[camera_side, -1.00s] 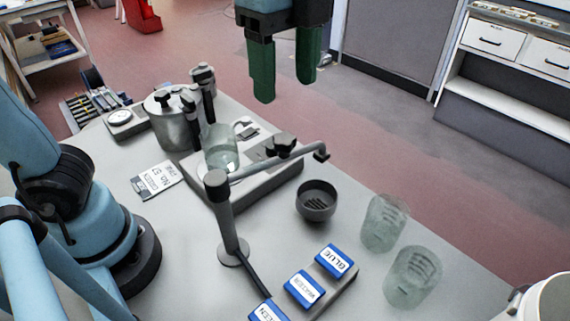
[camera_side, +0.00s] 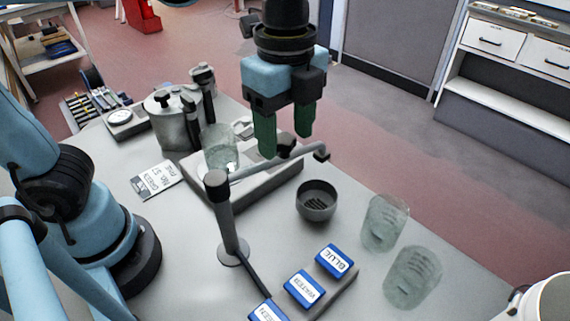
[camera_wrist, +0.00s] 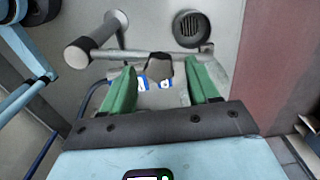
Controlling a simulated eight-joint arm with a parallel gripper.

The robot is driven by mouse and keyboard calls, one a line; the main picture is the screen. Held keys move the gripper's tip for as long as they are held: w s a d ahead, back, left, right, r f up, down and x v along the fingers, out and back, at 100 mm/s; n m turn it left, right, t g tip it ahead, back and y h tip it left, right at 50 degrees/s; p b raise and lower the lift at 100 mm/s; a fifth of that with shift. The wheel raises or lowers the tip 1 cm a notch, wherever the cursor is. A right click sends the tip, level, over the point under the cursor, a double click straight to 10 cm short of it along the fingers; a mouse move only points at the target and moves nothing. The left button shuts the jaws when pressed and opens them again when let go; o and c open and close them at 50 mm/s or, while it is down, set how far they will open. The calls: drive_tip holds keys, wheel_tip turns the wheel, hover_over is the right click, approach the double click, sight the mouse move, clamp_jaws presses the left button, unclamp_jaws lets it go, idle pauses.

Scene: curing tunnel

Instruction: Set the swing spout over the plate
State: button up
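The swing spout (camera_side: 250,169) is a grey arm on a vertical post (camera_side: 228,220). Its dark knob (camera_side: 286,145) rises from the arm, and its bent tip (camera_side: 321,153) points down past the plate's right corner in the side view. The plate (camera_side: 250,195) is a low grey slab with a clear beaker (camera_side: 219,148) standing on it. My gripper (camera_side: 285,147) points down at the knob with its green fingers apart. In the wrist view, the knob (camera_wrist: 159,67) shows between the fingertips (camera_wrist: 163,75) with gaps on both sides. Whether the fingertips reach knob height is unclear.
A dark round bowl (camera_side: 316,203) stands in front of the spout tip. Two clear cups (camera_side: 384,222) are at the right, and blue labelled pads (camera_side: 304,289) at the front. A metal pot (camera_side: 170,125) stands at the back left. Bare table lies front left.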

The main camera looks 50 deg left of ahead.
clamp_jaws()
drive_tip(key=shift+a, duration=0.1)
drive_tip(key=s+a+n, duration=0.4)
drive_tip(key=a+n, duration=0.7)
drive_tip(key=n, duration=0.3)
drive_tip(key=shift+s+a+n, duration=0.25)
drive_tip(key=shift+s+n, duration=0.05)
idle(0.4)
idle(0.4)
drive_tip(key=shift+o, duration=0.2)
unclamp_jaws()
